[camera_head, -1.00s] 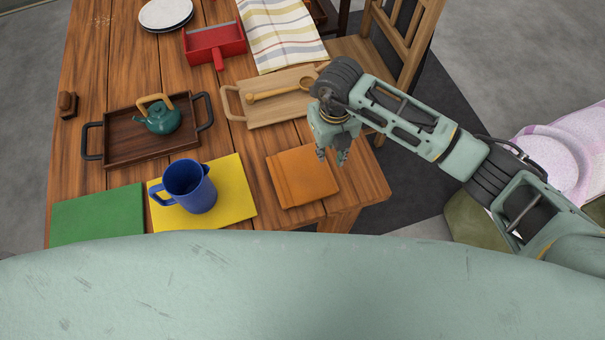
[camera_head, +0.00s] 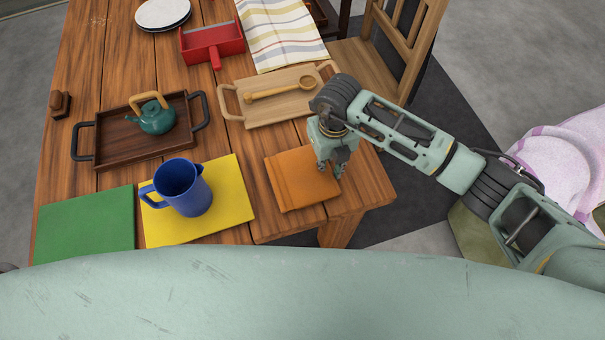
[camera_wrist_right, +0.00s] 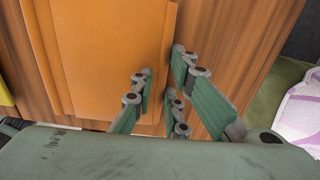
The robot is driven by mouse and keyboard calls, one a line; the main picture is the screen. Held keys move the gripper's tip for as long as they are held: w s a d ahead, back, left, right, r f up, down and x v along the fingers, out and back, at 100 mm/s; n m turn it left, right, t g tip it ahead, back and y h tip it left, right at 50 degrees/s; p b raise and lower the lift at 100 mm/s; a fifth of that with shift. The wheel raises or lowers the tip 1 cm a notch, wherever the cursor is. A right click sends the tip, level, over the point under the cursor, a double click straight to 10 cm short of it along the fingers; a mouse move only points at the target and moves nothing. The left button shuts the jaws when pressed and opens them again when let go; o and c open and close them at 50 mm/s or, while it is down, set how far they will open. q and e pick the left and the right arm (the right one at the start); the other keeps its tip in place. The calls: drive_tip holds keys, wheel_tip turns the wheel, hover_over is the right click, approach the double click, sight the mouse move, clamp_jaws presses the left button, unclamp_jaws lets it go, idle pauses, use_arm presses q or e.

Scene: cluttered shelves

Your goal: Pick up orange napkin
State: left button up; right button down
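The orange napkin (camera_head: 295,180) lies flat and folded near the front right corner of the wooden table. It also fills the left middle of the right wrist view (camera_wrist_right: 105,55). My right gripper (camera_head: 330,169) is at the napkin's right edge, pointing down. In the right wrist view its fingers (camera_wrist_right: 160,80) are apart, with the napkin's edge running between them and nothing clearly gripped. I cannot tell whether the fingertips touch the napkin or table. My left gripper is not in view.
A yellow napkin (camera_head: 232,190) with a blue pitcher (camera_head: 183,190) lies to the left, then a green napkin (camera_head: 85,222). Behind stand a dark tray (camera_head: 110,148) with a teapot (camera_head: 156,117) and a light tray (camera_head: 245,112) with a wooden spoon (camera_head: 280,91). A chair (camera_head: 375,65) stands right.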

drive_tip(key=shift+r, duration=0.1)
idle(0.3)
drive_tip(key=shift+r+p, duration=1.2)
drive_tip(key=shift+r, duration=0.45)
drive_tip(key=shift+r, duration=0.1)
drive_tip(key=shift+r+p, duration=1.05)
drive_tip(key=shift+r, duration=0.6)
